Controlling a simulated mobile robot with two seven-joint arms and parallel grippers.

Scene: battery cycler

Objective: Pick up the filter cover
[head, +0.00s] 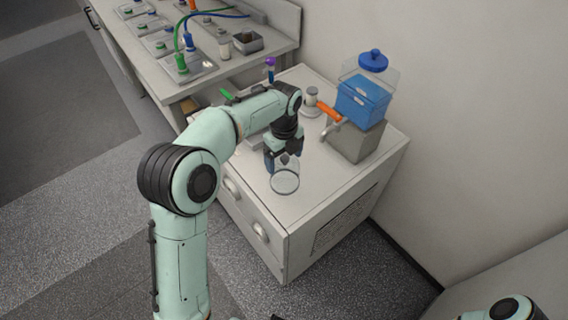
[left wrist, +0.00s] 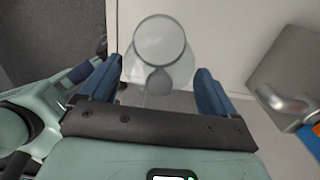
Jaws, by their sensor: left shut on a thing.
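My left gripper (head: 283,163) reaches down over the front part of the white cabinet top. It is shut on a clear, round-rimmed piece (head: 285,183) that looks like the filter cover. In the left wrist view, the see-through cover (left wrist: 163,40) lies between the two blue fingers of the gripper (left wrist: 158,78), with a grey round part at its near end. Whether it touches the cabinet top is hard to tell. My right gripper is outside the view.
On the white cabinet (head: 330,195) a grey box (head: 352,142) carries a blue block (head: 362,98), a clear lid with blue knob (head: 373,60) and an orange-handled tap (head: 328,110). A small grey-white jar (head: 312,95) stands behind. A bench (head: 205,68) with cables is at the back left.

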